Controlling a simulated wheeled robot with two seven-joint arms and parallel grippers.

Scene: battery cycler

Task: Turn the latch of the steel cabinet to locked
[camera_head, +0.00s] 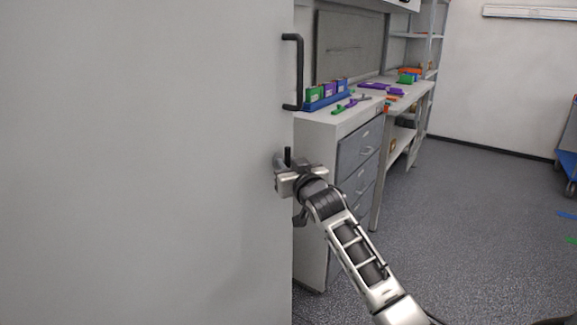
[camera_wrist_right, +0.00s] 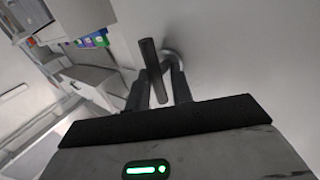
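The steel cabinet's grey front (camera_head: 140,160) fills the left of the head view. Its latch is a dark lever (camera_head: 287,156) low on the right edge, standing roughly upright. In the right wrist view the lever (camera_wrist_right: 152,62) runs down between my fingers, with a round metal mount (camera_wrist_right: 173,62) behind it. My right gripper (camera_head: 281,176) is at the latch, partly hiding it. In the wrist view its two fingers (camera_wrist_right: 159,88) stand apart on either side of the lever, with gaps showing. Contact is hard to judge. My left gripper is not in view.
A black handle (camera_head: 299,72) stands out from the cabinet above the latch. Behind is a workbench with grey drawers (camera_head: 358,146) and a blue rack (camera_head: 326,100) of coloured blocks. The floor (camera_head: 460,220) to the right is mostly clear.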

